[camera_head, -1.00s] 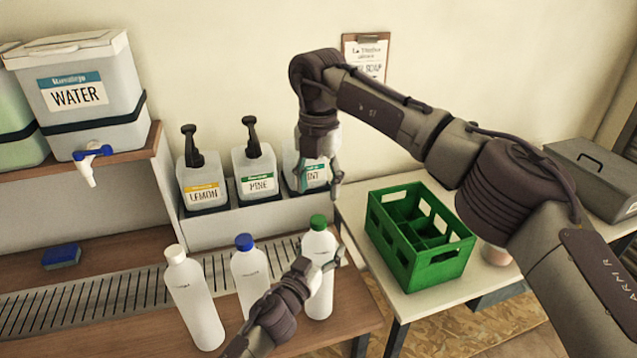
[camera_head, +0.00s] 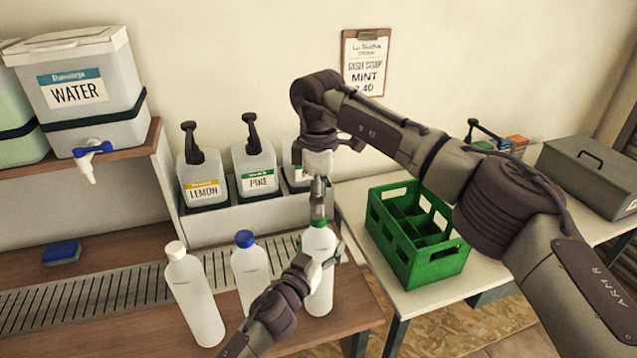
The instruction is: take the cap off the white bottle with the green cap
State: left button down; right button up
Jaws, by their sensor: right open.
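The white bottle with the green cap (camera_head: 320,285) stands upright at the right end of the row on the slatted counter. Its green cap (camera_head: 319,224) is on its neck, with its top partly covered by my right gripper. My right gripper (camera_head: 319,208) points straight down over the cap, open, with its fingertips at the cap's top; whether they touch it I cannot tell. My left gripper (camera_head: 324,263) comes from the front left and is closed around the upper body of this bottle.
A white-capped bottle (camera_head: 194,300) and a blue-capped bottle (camera_head: 248,273) stand to the left. Pump jugs (camera_head: 258,172) stand behind. A green crate (camera_head: 433,270) sits on the right table, beside a grey toolbox (camera_head: 590,178). A blue sponge (camera_head: 62,252) lies left.

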jog(key=shift+f, duration=2)
